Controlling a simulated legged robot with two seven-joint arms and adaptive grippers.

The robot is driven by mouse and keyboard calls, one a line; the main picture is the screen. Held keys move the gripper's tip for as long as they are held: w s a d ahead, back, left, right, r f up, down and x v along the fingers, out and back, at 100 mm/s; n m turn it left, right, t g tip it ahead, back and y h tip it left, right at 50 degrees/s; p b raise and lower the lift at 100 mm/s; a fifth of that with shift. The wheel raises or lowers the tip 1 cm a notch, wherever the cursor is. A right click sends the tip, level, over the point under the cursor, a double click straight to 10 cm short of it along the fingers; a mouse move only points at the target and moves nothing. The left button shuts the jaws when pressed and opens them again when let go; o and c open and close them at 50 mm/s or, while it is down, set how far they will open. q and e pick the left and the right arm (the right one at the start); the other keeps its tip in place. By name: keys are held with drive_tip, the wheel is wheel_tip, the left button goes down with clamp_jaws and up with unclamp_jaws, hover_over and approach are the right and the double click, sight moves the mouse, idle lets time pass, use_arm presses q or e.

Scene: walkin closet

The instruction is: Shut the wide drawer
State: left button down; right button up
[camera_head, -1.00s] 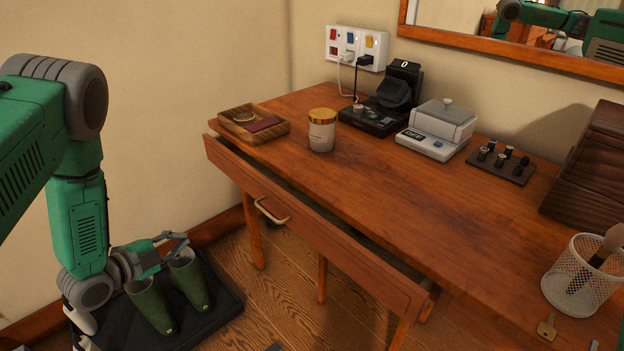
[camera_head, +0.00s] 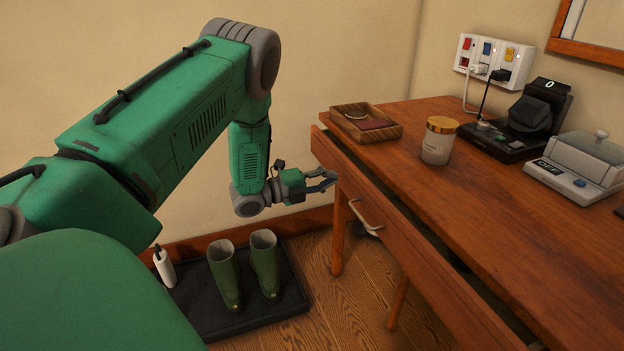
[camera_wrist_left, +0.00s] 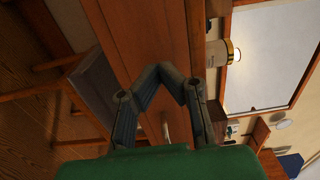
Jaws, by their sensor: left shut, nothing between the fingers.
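The wide drawer (camera_head: 402,228) is under the front edge of the wooden desk (camera_head: 480,190). It stands partly pulled out, with a dark gap between its front and the desktop. Its curved metal handle (camera_head: 366,216) is on the front face. My left gripper (camera_head: 330,179) is just left of the drawer's far end, in front of its face and near the handle. I cannot tell whether it touches the wood. In the left wrist view, its fingers (camera_wrist_left: 168,78) are shut and empty before a brown wooden panel. My right gripper is out of view.
A wooden tray (camera_head: 366,137), a lidded jar (camera_head: 439,141), a black device (camera_head: 515,128) and a grey scale (camera_head: 578,168) stand on the desktop. Green boots (camera_head: 264,266) and a white bottle (camera_head: 164,268) are on a dark mat (camera_head: 290,298) below.

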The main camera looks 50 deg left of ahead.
use_arm(q)
drive_tip(key=shift+x, duration=0.9)
drive_tip(key=shift+w+d, duration=0.1)
drive_tip(key=shift+w, duration=0.1)
drive_tip(key=b+x, duration=0.1)
drive_tip(key=x, duration=0.5)
drive_tip(key=shift+w+d, duration=0.1)
drive_tip(key=shift+w, duration=0.25)
drive_tip(key=shift+w+d+r, duration=0.1)
drive_tip(key=shift+r, duration=0.05)
drive_tip(key=shift+w, duration=0.1)
